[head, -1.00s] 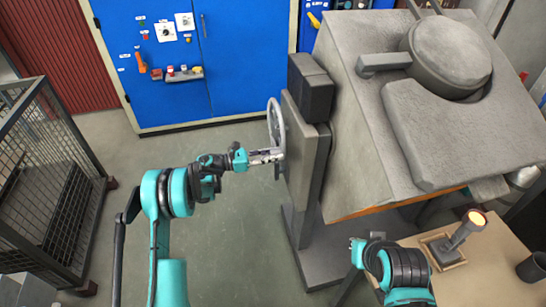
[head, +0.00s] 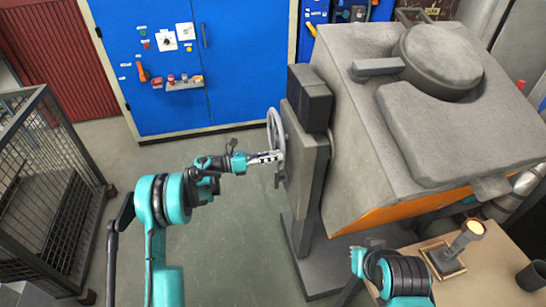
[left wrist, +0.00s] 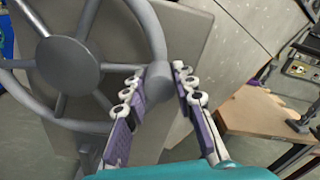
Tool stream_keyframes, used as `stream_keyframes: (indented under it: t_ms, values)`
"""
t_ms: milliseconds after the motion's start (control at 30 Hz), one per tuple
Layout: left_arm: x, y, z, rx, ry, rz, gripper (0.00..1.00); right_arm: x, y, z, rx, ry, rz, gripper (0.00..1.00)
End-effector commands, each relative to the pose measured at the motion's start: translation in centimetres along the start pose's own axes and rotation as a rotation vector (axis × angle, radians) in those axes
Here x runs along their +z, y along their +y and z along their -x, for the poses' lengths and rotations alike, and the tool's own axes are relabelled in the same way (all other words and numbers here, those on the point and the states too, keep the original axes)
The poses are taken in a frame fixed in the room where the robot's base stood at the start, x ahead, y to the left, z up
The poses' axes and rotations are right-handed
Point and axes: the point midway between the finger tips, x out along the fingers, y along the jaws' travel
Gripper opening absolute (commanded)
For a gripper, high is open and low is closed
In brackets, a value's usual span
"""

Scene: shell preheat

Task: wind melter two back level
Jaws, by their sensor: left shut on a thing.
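The melter (head: 350,150) is a large grey tilted box with a round lid (head: 442,62) on top and an orange lower edge (head: 400,211). A grey spoked handwheel (head: 272,128) stands upright on the left face of its dark stand (head: 305,165). My left gripper (head: 277,157) is at the wheel's lower rim. In the left wrist view its two fingers (left wrist: 163,95) are closed around the grip (left wrist: 160,85) on the rim of the wheel (left wrist: 68,65). My right arm shows at the bottom right, but its fingers do not show.
A wooden table (head: 500,270) at the lower right holds a lamp-like thing with a glowing tip (head: 474,226) and a dark cup (head: 532,276). A wire cage (head: 50,190) stands at the left. A blue cabinet (head: 160,80) is behind. The floor between is clear.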

Motion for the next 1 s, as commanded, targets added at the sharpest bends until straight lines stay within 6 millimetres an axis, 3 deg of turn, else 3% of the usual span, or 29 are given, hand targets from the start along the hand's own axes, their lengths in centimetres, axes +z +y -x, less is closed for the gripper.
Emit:
stream_keyframes:
  t_ms: [67,100,167,200,567,1000]
  values:
    - [0.1,-0.1,-0.3,-0.005,-0.003,-0.001,0.00,0.0,0.0,0.0,0.000,0.000,0.000,0.00]
    - [0.1,-0.1,-0.3,-0.004,-0.003,-0.001,0.29,0.0,0.0,0.0,0.000,0.000,0.000,0.00]
    - [0.1,-0.1,-0.3,-0.004,-0.002,-0.001,0.45,0.0,0.0,0.0,0.000,0.000,0.000,0.00]
    - [0.1,-0.1,-0.3,-0.004,-0.002,-0.001,0.47,0.0,0.0,0.0,0.000,0.000,0.000,0.00]
    - [0.0,0.0,0.5,0.000,-0.001,-0.002,0.47,0.0,0.0,0.0,0.000,0.000,0.000,0.00]
    - [0.0,0.0,9.0,0.000,-0.002,-0.001,0.47,0.0,0.0,0.0,0.000,0.000,0.000,0.00]
